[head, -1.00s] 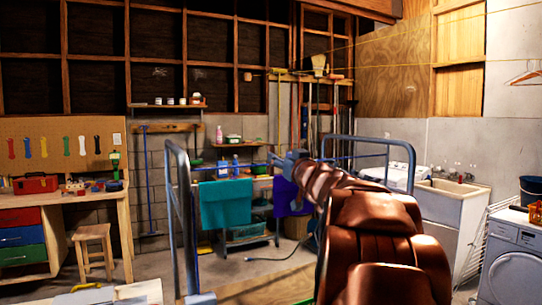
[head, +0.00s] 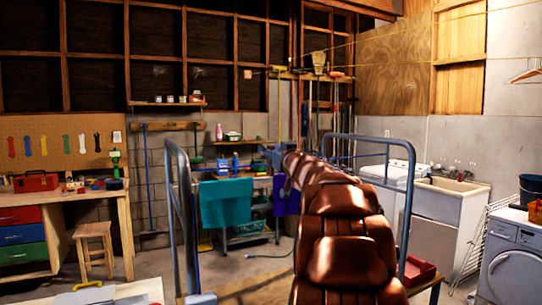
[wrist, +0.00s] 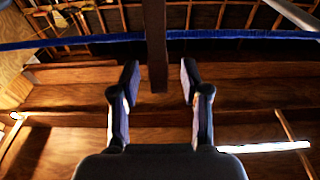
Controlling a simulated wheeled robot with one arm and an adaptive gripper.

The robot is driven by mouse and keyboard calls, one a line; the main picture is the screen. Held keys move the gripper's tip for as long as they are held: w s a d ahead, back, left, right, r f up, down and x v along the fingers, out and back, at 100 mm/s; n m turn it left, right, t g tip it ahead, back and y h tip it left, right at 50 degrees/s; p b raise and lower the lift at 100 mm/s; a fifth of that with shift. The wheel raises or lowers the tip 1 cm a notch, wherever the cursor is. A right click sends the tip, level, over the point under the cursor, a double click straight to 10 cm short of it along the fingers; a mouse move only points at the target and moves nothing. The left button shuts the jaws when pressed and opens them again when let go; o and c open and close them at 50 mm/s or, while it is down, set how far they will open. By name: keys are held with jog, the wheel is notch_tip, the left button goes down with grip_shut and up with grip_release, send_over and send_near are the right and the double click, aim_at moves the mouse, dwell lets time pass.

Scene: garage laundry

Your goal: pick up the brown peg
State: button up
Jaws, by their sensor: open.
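In the wrist view a dark brown upright bar (wrist: 156,45), which looks like the brown peg, comes down from the top edge. Its lower end lies in the picture between the two fingertips, with a gap on each side. I cannot tell how far beyond the fingers it is. My gripper (wrist: 160,75) is open with nothing between its pads. In the head view my gripper (head: 268,151) is small, at the far end of my arm, in front of the back shelf area. I cannot make out the peg in the head view.
A blue-grey tube frame (head: 181,215) stands on the left and another (head: 372,139) on the right of my arm. A red tray (head: 418,270) is at lower right. A workbench (head: 125,215) and stool (head: 94,232) are left. A blue band (wrist: 240,34) crosses the wrist view.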

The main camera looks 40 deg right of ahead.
jog(key=shift+w+d+r, duration=0.1)
jog(key=shift+w+d, duration=0.05)
jog(key=shift+w, duration=0.25)
grip_shut()
notch_tip(320, 180, up, 10)
jog(key=p, duration=0.5)
jog(key=shift+r+p, duration=0.5)
jog(key=shift+p, duration=0.1)
jog(key=shift+r+p, duration=0.35)
jog(key=shift+p, duration=0.15)
